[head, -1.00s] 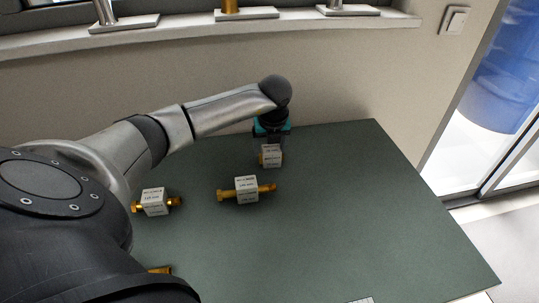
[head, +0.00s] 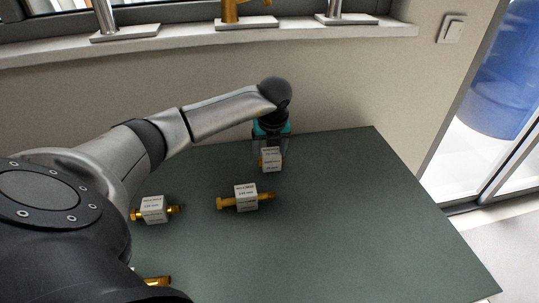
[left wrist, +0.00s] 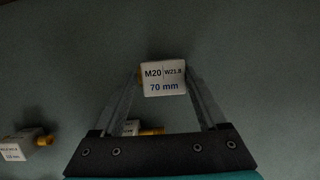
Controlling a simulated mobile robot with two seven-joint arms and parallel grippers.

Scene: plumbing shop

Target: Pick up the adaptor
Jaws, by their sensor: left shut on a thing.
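The adaptor is a small white-labelled block with a brass end (head: 271,160), near the far edge of the green table. In the left wrist view its label (left wrist: 163,79) reads M20, W21.8, 70 mm. My left gripper (head: 271,155) reaches down from above and is shut on this adaptor, with one finger on each side of it. I cannot tell for sure whether the adaptor touches the table. My right gripper is in neither view.
Similar labelled brass adaptors lie on the table (head: 370,215): one in the middle (head: 246,197), one to the left (head: 153,209). Another brass piece (head: 158,281) is partly hidden by my arm. The table's right side is clear. A wall and window sill stand behind.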

